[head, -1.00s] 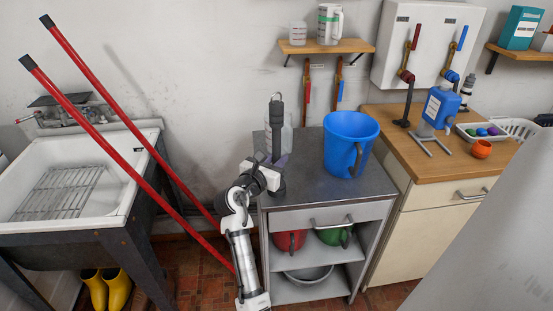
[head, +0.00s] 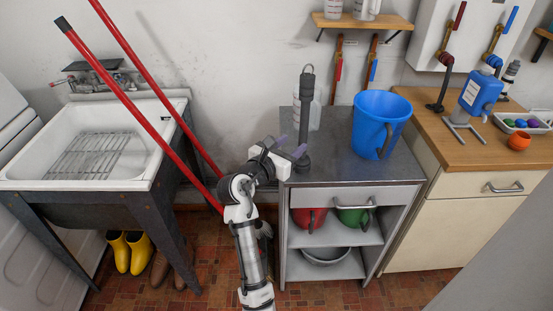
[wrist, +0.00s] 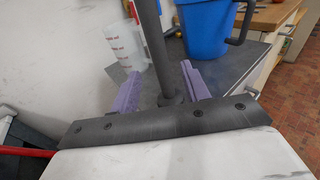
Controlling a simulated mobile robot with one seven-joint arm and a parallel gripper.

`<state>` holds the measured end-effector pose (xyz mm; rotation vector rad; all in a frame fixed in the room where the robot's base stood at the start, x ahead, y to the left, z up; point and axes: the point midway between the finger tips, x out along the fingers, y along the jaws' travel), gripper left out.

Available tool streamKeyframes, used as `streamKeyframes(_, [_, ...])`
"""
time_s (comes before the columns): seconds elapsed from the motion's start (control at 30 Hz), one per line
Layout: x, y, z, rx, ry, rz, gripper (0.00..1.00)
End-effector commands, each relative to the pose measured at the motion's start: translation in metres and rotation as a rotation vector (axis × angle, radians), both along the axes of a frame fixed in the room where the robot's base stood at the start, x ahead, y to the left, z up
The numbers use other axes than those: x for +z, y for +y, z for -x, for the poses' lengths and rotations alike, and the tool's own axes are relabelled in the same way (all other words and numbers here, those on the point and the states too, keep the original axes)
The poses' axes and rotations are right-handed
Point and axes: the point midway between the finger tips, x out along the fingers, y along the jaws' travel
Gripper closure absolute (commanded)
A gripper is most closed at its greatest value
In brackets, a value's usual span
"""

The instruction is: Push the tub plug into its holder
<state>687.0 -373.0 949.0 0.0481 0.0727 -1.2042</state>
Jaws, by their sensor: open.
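A tall dark grey rod with a thicker grip and a wire ring on top (head: 306,105) stands upright on the left part of the grey cart top; it looks like the tub plug. Its foot widens to a dark base (head: 303,166); I cannot tell where plug ends and holder begins. The rod also shows in the wrist view (wrist: 152,35), between the fingers in the picture. My gripper (head: 290,146), with purple fingers, is open just left of the rod. In the wrist view the fingers (wrist: 162,88) are spread, with nothing clamped.
A clear measuring jug (wrist: 125,45) stands behind the rod. A blue bucket (head: 379,120) stands right of it on the cart (head: 340,172). A white sink (head: 165,160) with red poles leaning across it is at left. A wooden counter (head: 450,150) is at right.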

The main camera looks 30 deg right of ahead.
Motion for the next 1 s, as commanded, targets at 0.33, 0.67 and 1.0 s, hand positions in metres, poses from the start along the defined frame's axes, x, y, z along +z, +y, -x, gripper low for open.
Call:
streamKeyframes(0.33, [0.004, 0.058, 0.022, 0.002, -0.001, -0.001, 0.54])
streamKeyframes(0.67, [0.006, 0.066, 0.025, 0.000, 0.000, 0.000, 0.54])
streamKeyframes(1.0, [0.006, 0.066, 0.025, 0.000, 0.000, 0.000, 0.54])
